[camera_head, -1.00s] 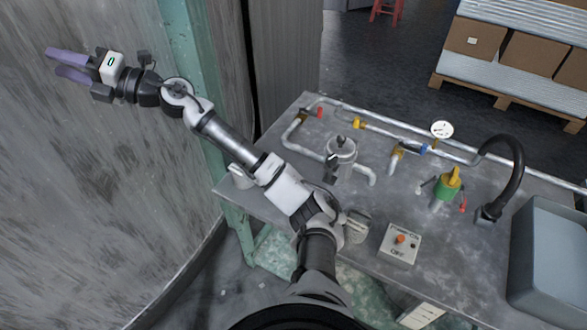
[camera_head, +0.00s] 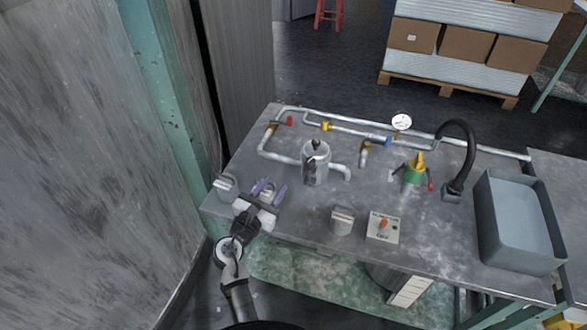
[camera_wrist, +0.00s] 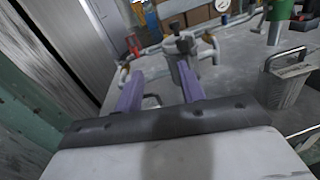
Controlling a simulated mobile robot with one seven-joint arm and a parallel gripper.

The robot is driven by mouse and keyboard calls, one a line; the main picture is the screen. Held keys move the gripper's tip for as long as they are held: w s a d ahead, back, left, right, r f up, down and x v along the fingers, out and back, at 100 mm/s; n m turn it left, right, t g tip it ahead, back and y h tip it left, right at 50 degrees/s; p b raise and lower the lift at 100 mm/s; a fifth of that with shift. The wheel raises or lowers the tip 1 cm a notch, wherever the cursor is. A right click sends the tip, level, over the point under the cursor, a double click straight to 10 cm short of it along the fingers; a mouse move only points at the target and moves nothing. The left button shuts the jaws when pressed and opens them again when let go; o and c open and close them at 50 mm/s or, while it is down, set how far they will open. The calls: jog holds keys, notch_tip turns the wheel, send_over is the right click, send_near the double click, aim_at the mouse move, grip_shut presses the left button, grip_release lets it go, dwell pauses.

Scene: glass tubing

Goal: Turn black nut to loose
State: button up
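The black nut (camera_head: 316,144) appears as a dark piece on top of an upright metal canister (camera_head: 318,172) at the table's middle left. In the wrist view the dark nut (camera_wrist: 185,43) shows on the canister's top, ahead of the fingers and slightly right. My gripper (camera_head: 272,185) is open, its two purple fingers apart and pointing towards the table's left part. It is left of and nearer than the canister, apart from the nut. The fingers also show in the wrist view (camera_wrist: 160,68), with a thin metal loop low between them.
Pipes with a red valve handle (camera_head: 289,121), a yellow one (camera_head: 325,126) and a gauge (camera_head: 401,122) run behind the canister. A metal block (camera_head: 342,220) and a switch box (camera_head: 383,228) stand in front. A grey bin (camera_head: 520,235) is at right. A wall is left.

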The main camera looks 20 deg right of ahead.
aim_at(308, 166)
jog(key=shift+n+g+h, duration=0.3)
jog(key=shift+g+h, duration=0.2)
jog(key=shift+g, duration=0.2)
jog(key=w+d, duration=0.2)
jog(key=d, duration=0.2)
jog(key=w+d+f+p, duration=0.1)
jog(key=w+d, duration=0.1)
jog(key=d, duration=0.2)
jog(key=w+d+p, duration=0.1)
jog(key=w+d, duration=0.1)
jog(key=d, duration=0.2)
jog(key=shift+w+f, duration=0.3)
jog(key=shift+f, duration=0.05)
jog(key=c, duration=0.7)
